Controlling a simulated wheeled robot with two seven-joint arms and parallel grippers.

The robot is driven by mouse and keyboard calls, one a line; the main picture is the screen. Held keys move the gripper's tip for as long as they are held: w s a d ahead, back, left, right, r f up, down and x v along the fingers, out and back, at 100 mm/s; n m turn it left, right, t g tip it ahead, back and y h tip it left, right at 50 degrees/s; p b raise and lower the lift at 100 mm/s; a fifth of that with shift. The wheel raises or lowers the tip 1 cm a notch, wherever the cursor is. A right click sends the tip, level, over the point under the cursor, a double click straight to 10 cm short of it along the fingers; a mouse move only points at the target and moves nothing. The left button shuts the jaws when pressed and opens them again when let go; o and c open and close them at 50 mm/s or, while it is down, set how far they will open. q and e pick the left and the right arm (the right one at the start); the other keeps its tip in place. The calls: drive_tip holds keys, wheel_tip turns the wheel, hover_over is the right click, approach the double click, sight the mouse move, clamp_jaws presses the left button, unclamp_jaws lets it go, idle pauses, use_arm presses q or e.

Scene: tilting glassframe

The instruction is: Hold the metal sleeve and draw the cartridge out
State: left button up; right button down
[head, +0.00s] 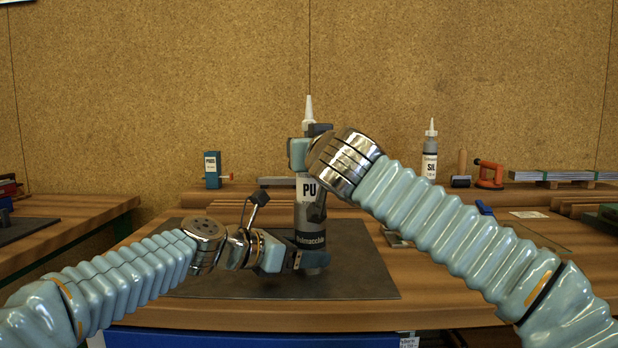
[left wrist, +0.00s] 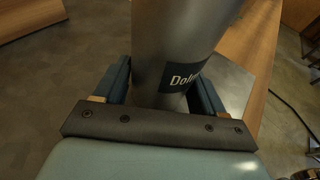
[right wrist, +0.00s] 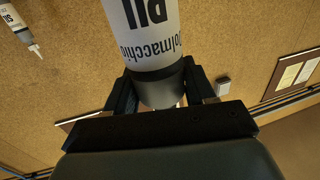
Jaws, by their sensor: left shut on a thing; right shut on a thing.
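The PU cartridge (head: 308,187) stands upright at the centre of the head view, its white nozzle pointing up. Its white body shows above the grey metal sleeve (head: 315,220), which surrounds the lower part. My left gripper (head: 293,259) is shut on the sleeve near its lower end; the left wrist view shows the sleeve (left wrist: 180,45) between both fingers. My right gripper (head: 309,142) is shut on the cartridge's upper end, just below the nozzle. The right wrist view shows the cartridge (right wrist: 145,25) upside down, its dark collar between the fingers. My right gripper hides part of the cartridge in the head view.
A dark mat (head: 355,275) lies on the wooden bench under the sleeve. Behind are a blue box (head: 212,172), a SIL cartridge (head: 430,155), an orange clamp (head: 490,174) and stacked metal sheets (head: 565,177). The mat's front area is clear.

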drive_tip(key=shift+r, duration=1.1)
use_arm(q)
drive_tip(key=o, duration=0.9)
drive_tip(key=shift+c, duration=0.2)
drive_tip(key=shift+a, duration=0.1)
